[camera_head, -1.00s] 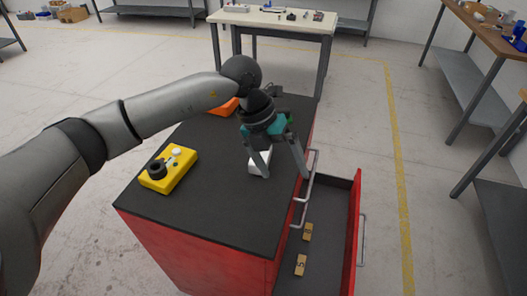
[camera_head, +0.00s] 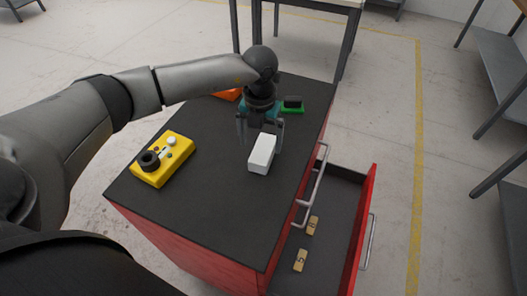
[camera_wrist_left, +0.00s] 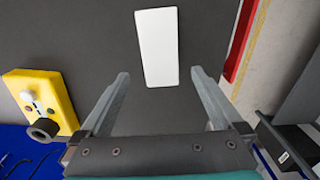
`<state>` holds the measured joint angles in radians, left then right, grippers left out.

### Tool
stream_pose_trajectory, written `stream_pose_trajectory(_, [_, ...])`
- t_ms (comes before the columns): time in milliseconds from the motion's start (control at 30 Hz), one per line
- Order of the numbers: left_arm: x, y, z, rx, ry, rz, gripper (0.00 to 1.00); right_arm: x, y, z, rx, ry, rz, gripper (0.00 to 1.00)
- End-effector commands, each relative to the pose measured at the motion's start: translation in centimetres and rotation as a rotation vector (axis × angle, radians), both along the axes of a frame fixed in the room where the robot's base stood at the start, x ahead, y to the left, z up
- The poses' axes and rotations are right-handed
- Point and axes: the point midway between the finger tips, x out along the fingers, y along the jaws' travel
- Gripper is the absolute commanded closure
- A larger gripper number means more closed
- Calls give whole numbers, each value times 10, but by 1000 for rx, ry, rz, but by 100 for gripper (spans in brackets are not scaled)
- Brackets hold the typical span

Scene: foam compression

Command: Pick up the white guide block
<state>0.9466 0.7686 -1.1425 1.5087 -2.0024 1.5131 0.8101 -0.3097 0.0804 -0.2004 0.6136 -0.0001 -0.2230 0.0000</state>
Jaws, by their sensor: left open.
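The white guide block (camera_head: 262,153) lies on the dark top of the red cabinet, near the edge on the drawer side. My left gripper (camera_head: 260,140) is just behind the block in the head view, fingers pointing down. In the left wrist view the block (camera_wrist_left: 157,46) lies ahead of and between the two open fingertips (camera_wrist_left: 160,78), with nothing between them. The block appears apart from both fingers. My right gripper is not in view.
A yellow box with a black knob (camera_head: 163,160) sits on the cabinet top (camera_head: 205,205) to the left. An orange item (camera_head: 228,95) and a green-based black item (camera_head: 292,104) are behind. An open drawer (camera_head: 335,205) holds two numbered wooden blocks.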

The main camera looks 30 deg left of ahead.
Motion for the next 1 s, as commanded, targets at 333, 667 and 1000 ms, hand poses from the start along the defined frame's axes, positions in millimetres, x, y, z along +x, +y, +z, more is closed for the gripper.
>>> stream_pose_trajectory(333, [-1,-2,-34,0,3,0,0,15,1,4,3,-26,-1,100])
stream_pose_trajectory(667, [-1,-1,-62,0,0,0,0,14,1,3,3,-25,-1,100])
stream_pose_trajectory(1000, [0,-1,-62,-1,0,0,22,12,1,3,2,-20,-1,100])
